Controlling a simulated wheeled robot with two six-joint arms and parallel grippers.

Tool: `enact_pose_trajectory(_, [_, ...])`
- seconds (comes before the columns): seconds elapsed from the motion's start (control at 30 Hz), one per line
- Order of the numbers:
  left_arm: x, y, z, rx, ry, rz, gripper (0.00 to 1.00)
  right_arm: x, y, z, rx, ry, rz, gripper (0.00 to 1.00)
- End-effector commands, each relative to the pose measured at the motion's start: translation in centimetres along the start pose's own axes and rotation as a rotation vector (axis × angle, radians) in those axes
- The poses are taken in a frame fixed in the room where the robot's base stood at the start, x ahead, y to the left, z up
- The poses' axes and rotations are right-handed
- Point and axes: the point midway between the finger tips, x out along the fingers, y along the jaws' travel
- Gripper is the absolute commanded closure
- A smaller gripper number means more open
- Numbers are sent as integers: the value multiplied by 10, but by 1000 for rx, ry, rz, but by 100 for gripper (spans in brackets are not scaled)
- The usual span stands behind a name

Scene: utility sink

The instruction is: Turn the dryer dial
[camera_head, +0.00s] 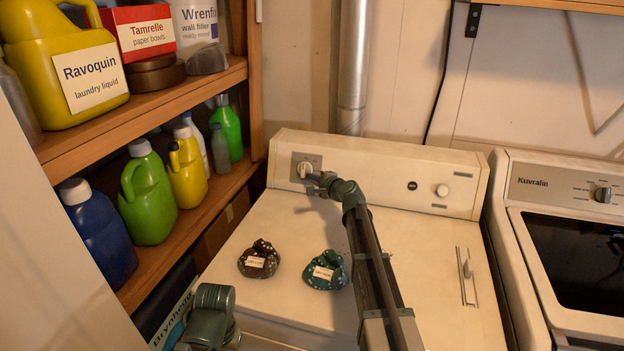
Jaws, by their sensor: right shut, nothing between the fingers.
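The dial (305,168) is a pale knob on a grey square plate at the left end of the white machine's (400,178) back panel. My right arm reaches up from the bottom right, and its gripper (316,179) is at the dial's lower right edge. The gripper is shut with nothing between its fingers. I cannot tell whether the fingertips touch the dial. A grey-green part of my left arm shows at the bottom left; no left fingers are visible.
A brown patterned pouch (259,261) and a green one (326,271) lie on the machine top. Shelves (190,208) with bottles stand left. A Kuvralin machine (565,180) stands right.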

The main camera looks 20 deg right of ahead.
Motion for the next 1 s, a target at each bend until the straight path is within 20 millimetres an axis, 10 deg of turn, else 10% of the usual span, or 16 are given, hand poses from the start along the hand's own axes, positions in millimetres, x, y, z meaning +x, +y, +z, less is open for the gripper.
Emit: enact_pose_trajectory(1.0, [8,1,0,0,0,0,100,4,9,4,0,-1,1,100])
